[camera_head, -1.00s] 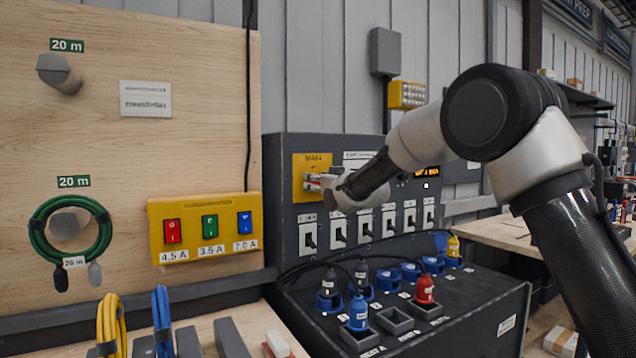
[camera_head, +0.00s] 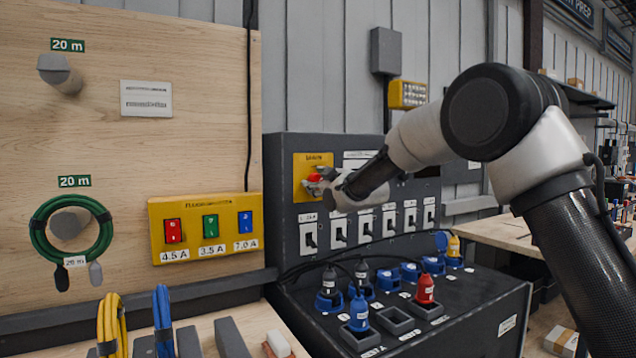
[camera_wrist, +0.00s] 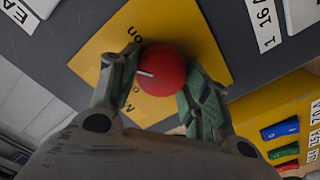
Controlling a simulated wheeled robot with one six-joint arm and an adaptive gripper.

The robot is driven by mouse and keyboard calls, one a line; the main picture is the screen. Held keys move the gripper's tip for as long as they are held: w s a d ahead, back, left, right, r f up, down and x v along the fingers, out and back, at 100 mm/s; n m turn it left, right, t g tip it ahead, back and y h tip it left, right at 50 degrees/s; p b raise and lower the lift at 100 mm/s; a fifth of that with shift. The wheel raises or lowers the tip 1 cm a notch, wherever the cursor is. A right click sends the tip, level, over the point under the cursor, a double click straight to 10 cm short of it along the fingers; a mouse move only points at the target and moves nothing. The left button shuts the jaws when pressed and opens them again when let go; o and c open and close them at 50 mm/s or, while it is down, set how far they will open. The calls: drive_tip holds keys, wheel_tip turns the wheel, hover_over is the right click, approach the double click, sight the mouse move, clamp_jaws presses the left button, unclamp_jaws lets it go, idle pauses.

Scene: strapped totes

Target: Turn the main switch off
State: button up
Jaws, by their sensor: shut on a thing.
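The main switch is a red round knob (camera_wrist: 162,71) with a white mark, on a yellow plate (camera_wrist: 197,34) in the wrist view. In the head view the red knob (camera_head: 314,178) shows in part on its yellow plate (camera_head: 302,163) at the left of the dark panel. My gripper (camera_wrist: 160,82) has one finger on each side of the knob and is shut on it. The letters "on" can be read on the plate above the knob. My gripper (camera_head: 322,184) also shows in the head view, where it hides part of the plate.
A row of small switches (camera_head: 365,226) sits just below my gripper. Blue and red plugs (camera_head: 424,290) stand on the sloped console beneath. A yellow box with red, green and blue rockers (camera_head: 207,228) is to the left. A green cable coil (camera_head: 40,240) hangs on the wooden board.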

drive_tip(key=n, duration=1)
drive_tip(key=shift+s+a+f, duration=0.1)
drive_tip(key=shift+f, duration=0.2)
drive_tip(key=shift+n, duration=0.4)
drive_tip(key=o, duration=1)
drive_tip(key=shift+s, duration=0.1)
drive_tip(key=v, duration=1.2)
